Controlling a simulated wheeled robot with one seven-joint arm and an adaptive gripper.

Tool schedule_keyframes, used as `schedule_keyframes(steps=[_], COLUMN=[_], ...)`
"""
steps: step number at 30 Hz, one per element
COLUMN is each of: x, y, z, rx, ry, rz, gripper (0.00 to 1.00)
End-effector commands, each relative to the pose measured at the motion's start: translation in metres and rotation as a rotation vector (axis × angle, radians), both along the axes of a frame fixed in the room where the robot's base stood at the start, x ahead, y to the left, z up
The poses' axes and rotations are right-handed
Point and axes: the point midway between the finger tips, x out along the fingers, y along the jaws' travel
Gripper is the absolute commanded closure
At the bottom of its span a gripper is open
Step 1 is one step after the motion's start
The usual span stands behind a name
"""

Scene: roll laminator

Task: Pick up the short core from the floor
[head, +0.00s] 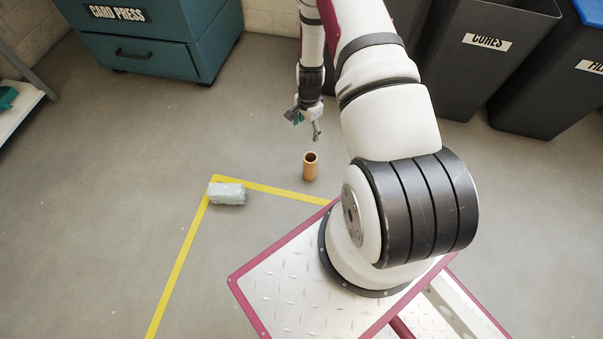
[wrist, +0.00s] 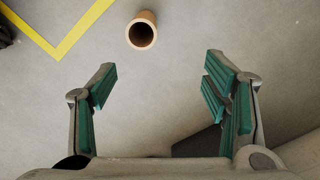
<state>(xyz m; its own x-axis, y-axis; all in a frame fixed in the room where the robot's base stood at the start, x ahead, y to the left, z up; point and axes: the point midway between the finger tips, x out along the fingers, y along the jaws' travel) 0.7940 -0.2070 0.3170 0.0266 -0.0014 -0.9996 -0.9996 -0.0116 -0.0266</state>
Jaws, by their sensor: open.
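The short core (head: 310,167) is an orange-brown hollow tube. It stands upright on the grey floor, just outside the yellow tape corner, in the head view. My gripper (head: 303,122) is above the floor, a little farther from my base than the core. In the wrist view the core (wrist: 141,31) shows at the top, its open end facing the camera. My gripper's green-padded fingers (wrist: 158,85) are spread wide with nothing between them. The core lies beyond the fingertips and apart from them.
A pale wrapped block (head: 227,194) lies at the corner of the yellow floor tape (head: 182,252). A teal card press cabinet (head: 155,45) stands at the back left. Dark bins, one labelled CORES (head: 478,75), stand at the back right. The floor around the core is clear.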

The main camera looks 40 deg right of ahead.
Motion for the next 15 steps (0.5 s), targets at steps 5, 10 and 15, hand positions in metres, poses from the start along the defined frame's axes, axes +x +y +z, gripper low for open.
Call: schedule_keyframes(steps=[5, 10, 15], x=[-0.024, -0.030, -0.031], y=[-0.004, -0.004, -0.004], z=[-0.068, -0.089, -0.119], rx=[0.003, 0.003, 0.004], ry=[0.024, 0.027, 0.028], rz=[-0.088, -0.111, -0.111], gripper=[0.31, 0.31, 0.31])
